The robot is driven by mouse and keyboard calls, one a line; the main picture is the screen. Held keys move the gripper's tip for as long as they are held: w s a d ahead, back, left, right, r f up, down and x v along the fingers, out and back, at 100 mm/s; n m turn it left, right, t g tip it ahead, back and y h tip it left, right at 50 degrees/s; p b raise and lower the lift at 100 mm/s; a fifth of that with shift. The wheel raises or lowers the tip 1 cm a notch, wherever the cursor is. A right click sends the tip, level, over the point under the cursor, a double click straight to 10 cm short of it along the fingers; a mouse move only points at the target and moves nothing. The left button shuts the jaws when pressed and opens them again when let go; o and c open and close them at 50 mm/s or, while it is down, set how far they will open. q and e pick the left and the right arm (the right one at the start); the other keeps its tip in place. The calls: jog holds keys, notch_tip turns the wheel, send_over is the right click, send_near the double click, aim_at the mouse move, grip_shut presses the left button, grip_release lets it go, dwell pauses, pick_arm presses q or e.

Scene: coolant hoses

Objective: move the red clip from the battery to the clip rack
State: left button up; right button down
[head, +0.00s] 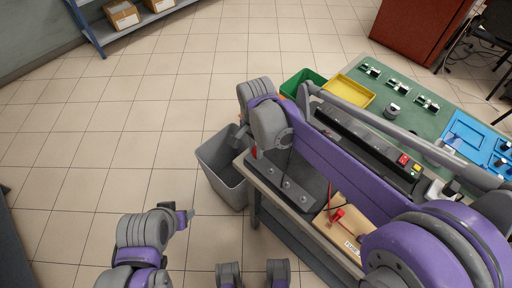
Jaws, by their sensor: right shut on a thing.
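My right arm reaches in from the right across the workbench. Its gripper (254,148) points down near the bench's left end, mostly hidden by its own wrist. A small bit of red, apparently the red clip (254,153), shows at its fingertips, and the jaws are shut on it. A grey bar with several round studs (286,185), perhaps the clip rack, lies just below and right of it. I cannot clearly make out the battery; my right arm covers much of the bench. My left gripper (190,215) is over the floor, away from the bench; its jaws are unclear.
A grey bin (222,165) stands on the floor against the bench. A tan tray (349,240) with a red item (338,215) sits at the near edge. Green (301,82) and yellow (352,91) trays and a blue tray (470,136) lie farther back. The left floor is open.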

jog(key=shift+f, duration=0.1)
dwell(0.5)
jog(key=shift+c, duration=1.7)
grip_release()
notch_tip(320, 180, up, 9)
jog(key=p, duration=0.6)
